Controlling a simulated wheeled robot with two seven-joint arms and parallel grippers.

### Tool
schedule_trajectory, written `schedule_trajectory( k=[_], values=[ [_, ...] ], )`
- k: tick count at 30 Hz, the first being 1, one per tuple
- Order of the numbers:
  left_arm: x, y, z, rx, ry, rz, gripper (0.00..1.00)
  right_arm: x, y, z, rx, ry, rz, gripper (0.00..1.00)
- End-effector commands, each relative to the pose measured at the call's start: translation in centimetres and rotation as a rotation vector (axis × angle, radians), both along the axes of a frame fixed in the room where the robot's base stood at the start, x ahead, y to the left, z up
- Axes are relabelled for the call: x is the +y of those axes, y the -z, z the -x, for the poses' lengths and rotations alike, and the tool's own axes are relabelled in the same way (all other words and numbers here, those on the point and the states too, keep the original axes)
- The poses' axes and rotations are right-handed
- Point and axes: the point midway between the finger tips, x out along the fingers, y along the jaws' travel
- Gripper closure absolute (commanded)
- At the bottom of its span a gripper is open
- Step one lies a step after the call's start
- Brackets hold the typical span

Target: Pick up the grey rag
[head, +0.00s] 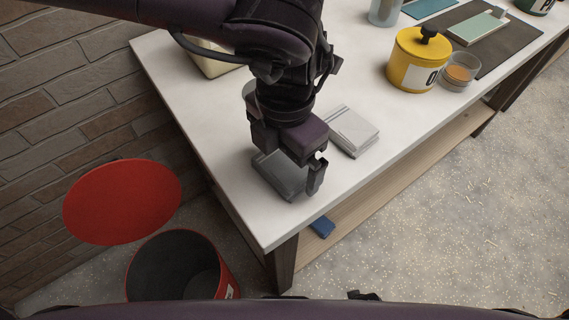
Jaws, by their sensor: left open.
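The grey rag (277,176) is a dark grey folded cloth lying on the white table near its front left end. My left gripper (296,183) is right above the rag and hides part of it. One finger shows on the right side of the rag; the other is mostly hidden. The gripper is open. I cannot tell whether a finger touches the rag. My right gripper is not in view.
A lighter grey folded cloth (352,131) lies just right of the gripper. A yellow canister (415,66) and a small glass bowl (456,80) stand farther back. A red bin (226,284) and its round red lid (122,202) are at lower left. A blue item (322,227) lies below the table edge.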

Motion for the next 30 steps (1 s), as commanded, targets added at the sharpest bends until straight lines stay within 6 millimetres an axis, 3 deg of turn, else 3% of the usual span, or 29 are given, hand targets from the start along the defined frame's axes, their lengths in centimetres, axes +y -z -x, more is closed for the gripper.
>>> schedule_trajectory(
  k=[3, 10, 19, 30],
  values=[
    [0.03, 1.0, 0.03, 0.0, 0.0, 0.0, 0.0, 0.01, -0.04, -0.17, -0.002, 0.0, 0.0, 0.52],
    [0.01, 1.11, 0.02, -0.001, 0.0, 0.001, 0.0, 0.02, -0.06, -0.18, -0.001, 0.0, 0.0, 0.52],
    [0.01, 1.08, 0.02, -0.001, 0.0, 0.001, 0.37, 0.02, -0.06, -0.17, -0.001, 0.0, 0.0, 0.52],
    [0.0, 0.43, -0.01, -0.001, -0.001, 0.001, 0.37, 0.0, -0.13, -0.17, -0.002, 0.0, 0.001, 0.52]
  ],
)
